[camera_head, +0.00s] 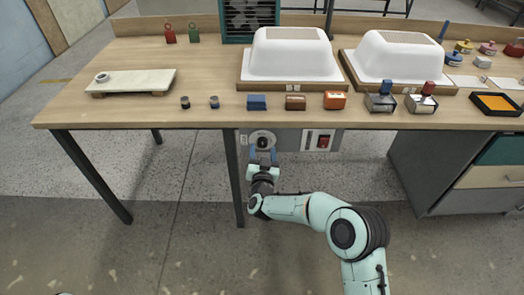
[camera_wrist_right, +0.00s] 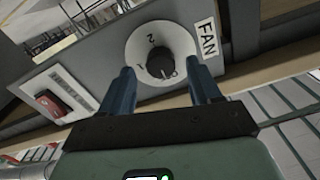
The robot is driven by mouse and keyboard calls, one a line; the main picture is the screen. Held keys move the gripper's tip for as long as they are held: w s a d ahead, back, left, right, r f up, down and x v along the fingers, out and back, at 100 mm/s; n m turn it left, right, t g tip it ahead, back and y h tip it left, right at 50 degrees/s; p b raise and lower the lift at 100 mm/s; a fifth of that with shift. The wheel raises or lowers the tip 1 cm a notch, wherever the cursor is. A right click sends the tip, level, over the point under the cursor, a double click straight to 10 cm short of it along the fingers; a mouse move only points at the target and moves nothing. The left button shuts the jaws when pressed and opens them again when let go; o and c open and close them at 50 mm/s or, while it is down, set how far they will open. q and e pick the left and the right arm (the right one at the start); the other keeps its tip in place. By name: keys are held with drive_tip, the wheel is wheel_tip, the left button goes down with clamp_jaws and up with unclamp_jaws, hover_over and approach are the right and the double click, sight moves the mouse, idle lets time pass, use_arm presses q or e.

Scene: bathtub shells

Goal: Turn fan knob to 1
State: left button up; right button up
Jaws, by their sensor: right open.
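The fan knob (camera_wrist_right: 160,64) is a black round knob on a pale round dial (camera_wrist_right: 143,47). The dial has the marks 2, 1 and 0, and a FAN label (camera_wrist_right: 207,40) is beside it. The knob's light mark seems to be near the 0, but it is small. In the head view the knob (camera_head: 263,142) is on the grey panel under the table's front edge. My right gripper (camera_head: 263,157) is open just in front of it. In the right wrist view its blue fingers (camera_wrist_right: 162,80) are on either side of the knob, apart from it. My left gripper is not in view.
A red switch (camera_head: 323,142) is on the same panel, right of the dial. The table edge (camera_head: 190,124) is just above, and a black table leg (camera_head: 233,180) is close on the left. White tub shells (camera_head: 291,55) and small blocks stand on the table.

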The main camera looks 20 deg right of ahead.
drive_tip(key=shift+x, duration=0.9)
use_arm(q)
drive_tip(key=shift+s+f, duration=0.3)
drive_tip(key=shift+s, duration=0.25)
use_arm(e)
drive_tip(key=c, duration=1)
drive_tip(key=shift+c, duration=0.2)
